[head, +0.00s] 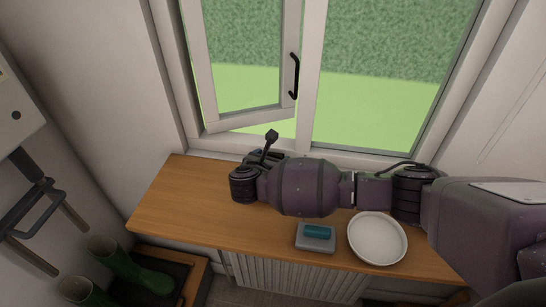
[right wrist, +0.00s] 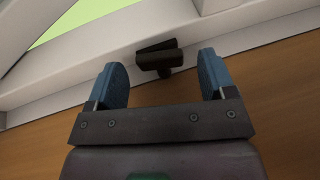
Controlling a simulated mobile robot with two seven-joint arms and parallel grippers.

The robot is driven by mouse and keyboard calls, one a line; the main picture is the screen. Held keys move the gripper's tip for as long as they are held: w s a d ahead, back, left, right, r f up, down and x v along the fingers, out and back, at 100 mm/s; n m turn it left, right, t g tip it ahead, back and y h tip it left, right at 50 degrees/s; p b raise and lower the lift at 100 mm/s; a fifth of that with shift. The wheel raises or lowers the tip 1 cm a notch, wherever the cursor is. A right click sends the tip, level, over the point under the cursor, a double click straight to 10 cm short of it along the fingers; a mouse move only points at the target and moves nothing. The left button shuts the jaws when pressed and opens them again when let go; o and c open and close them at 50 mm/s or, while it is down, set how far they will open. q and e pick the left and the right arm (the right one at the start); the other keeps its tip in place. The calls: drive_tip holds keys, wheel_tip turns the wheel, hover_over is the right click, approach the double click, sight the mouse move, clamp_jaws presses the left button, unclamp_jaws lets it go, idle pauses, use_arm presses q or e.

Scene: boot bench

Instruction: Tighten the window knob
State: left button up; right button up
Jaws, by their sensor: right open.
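The window knob (right wrist: 157,58) is a small dark T-shaped piece at the white lower window frame. In the right wrist view it appears between the fingertips and slightly beyond them, with a gap to each finger. My right gripper (right wrist: 161,64) is open, with blue fingers and nothing held. The window sash (head: 244,60) stands partly open, with a black handle (head: 294,76). My left gripper is not in view.
On the wooden bench (head: 170,205) are a grey box with a teal top (head: 316,236) and a white round dish (head: 377,238), both in front of my right arm. The bench's left end is clear.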

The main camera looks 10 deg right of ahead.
drive_tip(key=shift+w+d+f, duration=0.25)
drive_tip(key=shift+w+d, duration=0.1)
drive_tip(key=shift+w, duration=0.2)
drive_tip(key=shift+c, duration=0.2)
drive_tip(key=c, duration=0.9)
drive_tip(key=shift+a+m+g+h, duration=0.1)
drive_tip(key=shift+m+g+h, duration=0.4)
drive_tip(key=shift+m+h, duration=0.3)
drive_tip(key=o, duration=0.9)
drive_tip(key=shift+o, duration=0.2)
